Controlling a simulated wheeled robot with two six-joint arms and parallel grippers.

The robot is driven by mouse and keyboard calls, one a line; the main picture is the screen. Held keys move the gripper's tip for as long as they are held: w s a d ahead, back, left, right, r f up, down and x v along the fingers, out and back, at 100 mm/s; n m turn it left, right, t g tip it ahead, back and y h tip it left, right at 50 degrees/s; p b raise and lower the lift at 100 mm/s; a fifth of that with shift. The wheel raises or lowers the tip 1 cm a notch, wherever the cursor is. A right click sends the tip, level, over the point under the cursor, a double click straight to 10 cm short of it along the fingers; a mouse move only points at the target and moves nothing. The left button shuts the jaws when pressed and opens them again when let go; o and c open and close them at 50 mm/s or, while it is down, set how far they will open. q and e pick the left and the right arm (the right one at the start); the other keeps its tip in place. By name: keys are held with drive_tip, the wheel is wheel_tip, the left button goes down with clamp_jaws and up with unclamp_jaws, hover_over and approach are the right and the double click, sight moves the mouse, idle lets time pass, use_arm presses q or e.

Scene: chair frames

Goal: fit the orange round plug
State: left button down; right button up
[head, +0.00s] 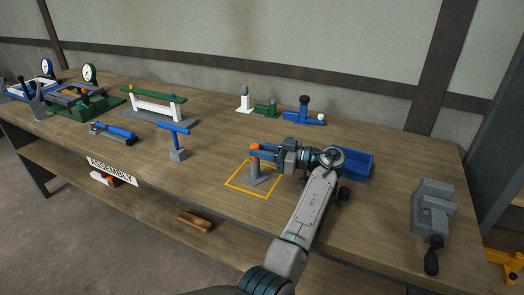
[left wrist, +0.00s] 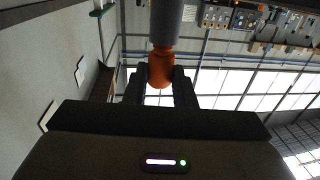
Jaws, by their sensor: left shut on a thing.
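The orange round plug (head: 254,147) is at the top of a grey post (head: 254,168) that stands inside a yellow square outline on the bench. My left gripper (head: 259,152) reaches it from the right and is shut on it. In the left wrist view the plug (left wrist: 160,72) sits between the two dark fingers (left wrist: 160,80), in line with the end of the grey post (left wrist: 166,22). A narrower orange neck meets the post end. How deep the plug sits is hidden. My right gripper is not in view.
A blue tray (head: 357,162) lies behind my left wrist. A grey vise (head: 433,207) stands at the right. A blue hammer-shaped piece (head: 174,128), a green-topped frame (head: 154,107) and other fixtures stand left. An ASSEMBLY sign (head: 112,171) marks the front edge.

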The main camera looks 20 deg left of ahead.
use_arm(q)
drive_tip(key=shift+f, duration=0.3)
drive_tip(key=shift+r, duration=0.15)
drive_tip(key=shift+r+b, duration=0.3)
drive_tip(key=shift+r, duration=0.1)
idle(0.3)
drive_tip(key=shift+b, duration=0.55)
drive_tip(key=shift+b, duration=0.5)
